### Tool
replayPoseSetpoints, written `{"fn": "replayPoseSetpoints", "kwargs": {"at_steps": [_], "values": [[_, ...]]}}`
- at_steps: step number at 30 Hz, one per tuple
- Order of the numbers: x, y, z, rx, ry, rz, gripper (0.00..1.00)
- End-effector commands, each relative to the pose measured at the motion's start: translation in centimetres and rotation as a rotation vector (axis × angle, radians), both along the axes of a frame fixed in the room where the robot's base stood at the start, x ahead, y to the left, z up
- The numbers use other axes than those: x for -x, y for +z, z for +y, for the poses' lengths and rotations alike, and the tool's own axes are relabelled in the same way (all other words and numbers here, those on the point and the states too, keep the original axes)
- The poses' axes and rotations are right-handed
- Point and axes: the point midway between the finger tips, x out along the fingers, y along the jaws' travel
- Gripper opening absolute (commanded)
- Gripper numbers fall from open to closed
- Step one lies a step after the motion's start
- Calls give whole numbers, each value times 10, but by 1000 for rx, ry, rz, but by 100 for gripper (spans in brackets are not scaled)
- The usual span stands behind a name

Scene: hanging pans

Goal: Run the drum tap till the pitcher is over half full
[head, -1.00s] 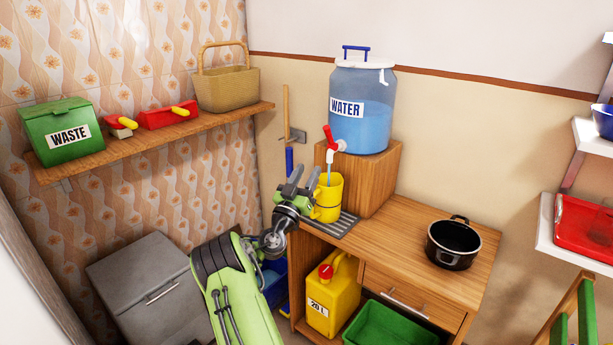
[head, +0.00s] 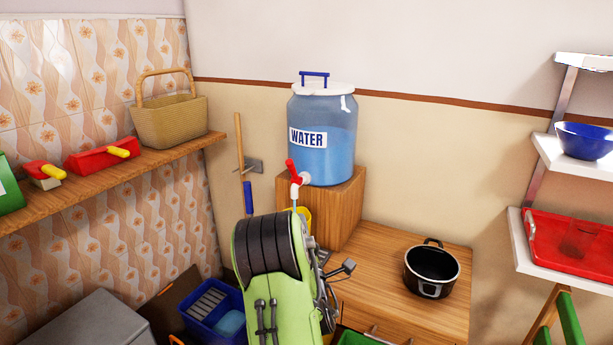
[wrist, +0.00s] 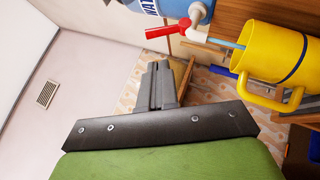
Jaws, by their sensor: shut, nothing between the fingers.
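The clear drum labelled WATER (head: 322,130) stands on a wooden block and holds blue water. Its tap has a red lever (head: 291,170) and a white spout. In the wrist view, the red lever (wrist: 166,31) is at the top. A thin blue stream (wrist: 226,43) runs from the spout into the yellow pitcher (wrist: 268,48). The pitcher has a dark band around it; its water level is hidden. In the head view, my arm covers most of the pitcher (head: 305,213). My gripper (wrist: 157,66) is shut and empty, apart from the lever and pitcher.
A black pot (head: 432,272) stands on the wooden counter (head: 385,255), with bare wood around it. A wall shelf (head: 110,173) on the left holds a basket (head: 170,118) and red tools. White shelves on the right hold a blue bowl (head: 583,140) and a red tray (head: 565,238).

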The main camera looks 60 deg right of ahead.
Motion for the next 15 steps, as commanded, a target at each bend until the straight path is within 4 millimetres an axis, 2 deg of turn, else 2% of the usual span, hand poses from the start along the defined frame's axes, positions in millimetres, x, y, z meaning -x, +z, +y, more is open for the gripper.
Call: {"fn": "replayPoseSetpoints", "kwargs": {"at_steps": [5,15], "values": [[-11,10,-12,12,-3,2,0],[-58,40,-62,12,-2,5,0]]}}
